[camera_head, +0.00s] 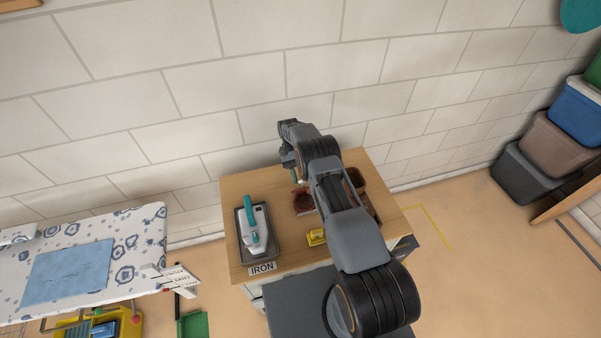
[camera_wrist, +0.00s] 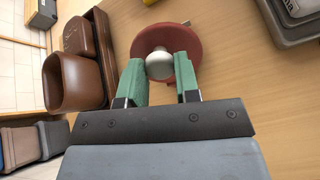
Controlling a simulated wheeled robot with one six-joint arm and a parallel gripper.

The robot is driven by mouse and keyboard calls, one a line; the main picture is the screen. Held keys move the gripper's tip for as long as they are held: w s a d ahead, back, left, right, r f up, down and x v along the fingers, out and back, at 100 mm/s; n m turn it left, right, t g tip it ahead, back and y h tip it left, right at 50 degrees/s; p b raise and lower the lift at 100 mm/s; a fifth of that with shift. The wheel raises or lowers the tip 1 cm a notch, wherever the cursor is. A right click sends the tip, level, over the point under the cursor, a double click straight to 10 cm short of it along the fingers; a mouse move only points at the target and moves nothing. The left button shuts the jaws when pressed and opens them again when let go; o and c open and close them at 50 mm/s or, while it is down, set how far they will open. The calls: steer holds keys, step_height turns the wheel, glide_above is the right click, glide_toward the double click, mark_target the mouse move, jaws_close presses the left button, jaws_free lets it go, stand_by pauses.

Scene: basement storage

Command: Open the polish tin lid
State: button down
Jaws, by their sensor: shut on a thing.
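The polish tin lid (camera_wrist: 190,42) is a round red-brown disc with a pale knob (camera_wrist: 159,66) in the wrist view. My gripper (camera_wrist: 160,78) has green fingers, one on each side of the knob, and is shut on it. In the head view my gripper (camera_head: 296,178) is over the back of the wooden cabinet top, with a red-brown round shape (camera_head: 302,200) just below it. The tin under the lid is hidden, so I cannot tell whether the lid is seated or raised.
An iron (camera_head: 254,232) on a dark tray and a yellow item (camera_head: 316,237) share the cabinet top (camera_head: 290,255). Stacked bins (camera_head: 540,150) stand far right.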

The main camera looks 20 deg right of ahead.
steer(key=shift+f, duration=0.1)
stand_by(0.4)
steer(key=c, duration=0.8)
jaws_free()
steer(key=s+r, duration=0.1)
steer(key=r, duration=0.2)
steer(key=s+r, duration=0.2)
steer(key=r, duration=0.1)
steer(key=s+r, duration=0.2)
steer(key=r, duration=0.1)
steer(key=shift+p, duration=0.35)
steer(key=s+r, duration=0.1)
steer(key=s, duration=0.2)
steer(key=s+r+b, duration=0.1)
steer(key=s, duration=0.2)
steer(key=s+r+b, duration=0.1)
steer(key=s+r, duration=0.1)
steer(key=s, duration=0.1)
